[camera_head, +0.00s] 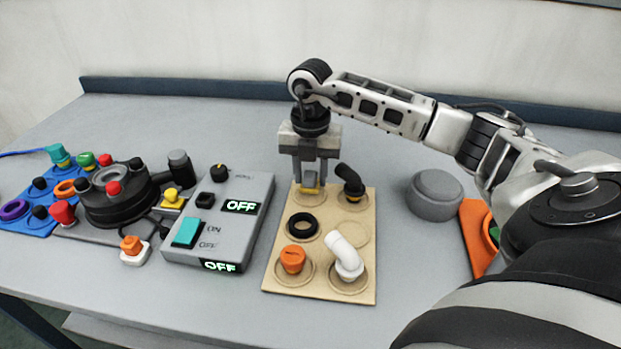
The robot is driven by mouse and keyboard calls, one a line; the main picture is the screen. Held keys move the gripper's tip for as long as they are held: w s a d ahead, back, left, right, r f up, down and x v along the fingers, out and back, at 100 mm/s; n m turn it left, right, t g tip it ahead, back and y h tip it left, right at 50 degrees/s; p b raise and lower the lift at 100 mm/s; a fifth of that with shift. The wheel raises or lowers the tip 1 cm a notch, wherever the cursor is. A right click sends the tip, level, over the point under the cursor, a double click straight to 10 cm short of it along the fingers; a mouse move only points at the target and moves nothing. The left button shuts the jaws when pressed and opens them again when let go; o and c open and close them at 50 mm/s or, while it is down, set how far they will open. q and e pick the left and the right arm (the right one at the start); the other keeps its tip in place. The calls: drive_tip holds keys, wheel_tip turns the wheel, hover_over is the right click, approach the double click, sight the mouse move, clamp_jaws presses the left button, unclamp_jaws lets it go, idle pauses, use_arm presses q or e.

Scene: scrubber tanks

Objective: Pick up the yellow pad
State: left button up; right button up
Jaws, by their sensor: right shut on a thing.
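My right gripper (310,183) points down over the far left round recess of the tan board (319,286). It is shut on the yellow pad (304,190), of which only a small yellow part shows between and below the fingers. The rest of the pad is hidden by the fingers. I cannot tell whether the pad touches the board. My left gripper is not in view.
The board also holds a black elbow (352,183), a black ring (303,223), an orange cap (292,259) and a white elbow (344,256). A grey control box (221,220) stands left of it. A grey round lid (435,194) lies to the right.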

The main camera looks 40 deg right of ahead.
drive_tip(key=s+a+r+b, duration=0.1)
drive_tip(key=s+a+r, duration=0.5)
drive_tip(key=s+r, duration=0.5)
drive_tip(key=shift+s+a+b, duration=0.25)
drive_tip(key=shift+s+b, duration=0.05)
drive_tip(key=shift+s, duration=0.4)
drive_tip(key=shift+o, duration=0.4)
